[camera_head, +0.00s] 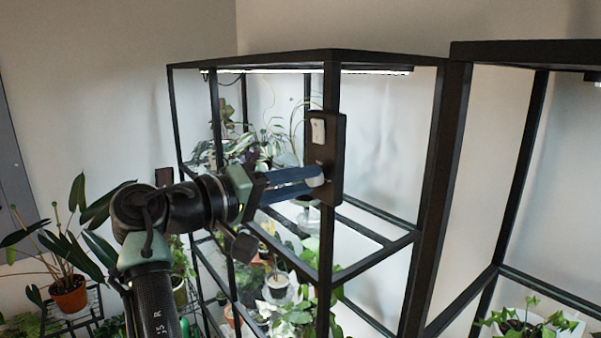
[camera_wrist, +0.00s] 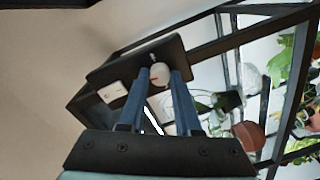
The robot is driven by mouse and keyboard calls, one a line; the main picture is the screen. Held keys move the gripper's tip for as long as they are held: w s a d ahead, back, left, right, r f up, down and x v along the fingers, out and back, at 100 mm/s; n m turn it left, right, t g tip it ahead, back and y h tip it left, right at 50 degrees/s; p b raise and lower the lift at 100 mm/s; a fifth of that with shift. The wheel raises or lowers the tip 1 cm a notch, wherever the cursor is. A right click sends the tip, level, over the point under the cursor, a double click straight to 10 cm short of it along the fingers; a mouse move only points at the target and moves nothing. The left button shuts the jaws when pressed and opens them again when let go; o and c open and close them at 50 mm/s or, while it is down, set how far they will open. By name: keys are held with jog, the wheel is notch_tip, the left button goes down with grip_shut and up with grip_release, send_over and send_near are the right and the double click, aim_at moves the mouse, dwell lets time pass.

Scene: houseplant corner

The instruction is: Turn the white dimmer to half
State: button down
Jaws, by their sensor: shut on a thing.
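The white dimmer (camera_wrist: 160,75) is a round knob on a black control plate (camera_head: 337,160) fixed to the front post of the black shelf frame. In the wrist view the fingertips (camera_wrist: 160,77) stand on either side of the knob. In the head view the fingers partly hide it. A white rocker switch (camera_head: 318,131) sits above the knob on the same plate.
The black shelf frame (camera_head: 440,190) holds several plants, with a lit strip lamp (camera_head: 300,71) under its top. A potted plant (camera_head: 68,286) stands at the left. Another frame with a leafy plant (camera_head: 525,320) stands at the right.

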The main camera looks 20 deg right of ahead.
jog(key=shift+r+n+p, duration=0.1)
jog(key=shift+n+p, duration=0.65)
jog(key=shift+n, duration=0.75)
jog(key=c, duration=0.6)
grip_release()
jog(key=b+v, duration=0.6)
jog(key=v, duration=0.7)
jog(key=shift+w+a, duration=0.1)
jog(key=shift+w, duration=0.05)
